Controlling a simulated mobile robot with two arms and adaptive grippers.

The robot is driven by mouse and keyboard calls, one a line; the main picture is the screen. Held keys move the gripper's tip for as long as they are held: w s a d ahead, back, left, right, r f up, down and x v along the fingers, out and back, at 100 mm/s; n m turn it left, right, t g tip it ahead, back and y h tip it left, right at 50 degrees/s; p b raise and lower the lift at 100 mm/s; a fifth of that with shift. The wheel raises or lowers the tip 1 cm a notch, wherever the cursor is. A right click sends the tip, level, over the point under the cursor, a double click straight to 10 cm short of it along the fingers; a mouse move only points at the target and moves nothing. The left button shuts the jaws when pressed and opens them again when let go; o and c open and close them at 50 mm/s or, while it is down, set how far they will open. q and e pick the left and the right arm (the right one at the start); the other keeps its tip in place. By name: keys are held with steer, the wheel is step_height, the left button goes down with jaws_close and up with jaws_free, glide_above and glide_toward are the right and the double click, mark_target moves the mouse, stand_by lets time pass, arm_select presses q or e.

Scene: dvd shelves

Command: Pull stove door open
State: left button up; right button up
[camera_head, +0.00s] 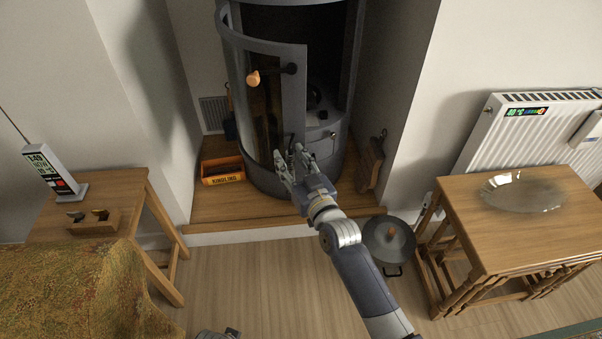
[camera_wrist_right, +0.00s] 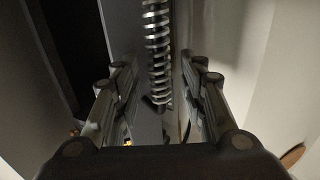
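The dark cylindrical stove (camera_head: 335,150) stands in the alcove. Its curved glass door (camera_head: 300,110) stands open, swung out to the left, with a wooden-tipped knob (camera_head: 253,78) on its front. A small part of my left gripper (camera_head: 230,333) shows at the bottom edge.
An orange kindling box (camera_head: 222,170) sits left of the stove on the wooden hearth (camera_head: 240,212). A lidded dark pot (camera_head: 390,243) stands on the floor right of my right arm. Side tables stand left (camera_head: 125,190) and right (camera_head: 500,240).

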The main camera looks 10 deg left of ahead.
steer(key=v, duration=1.1)
steer(key=shift+s+d, duration=0.2)
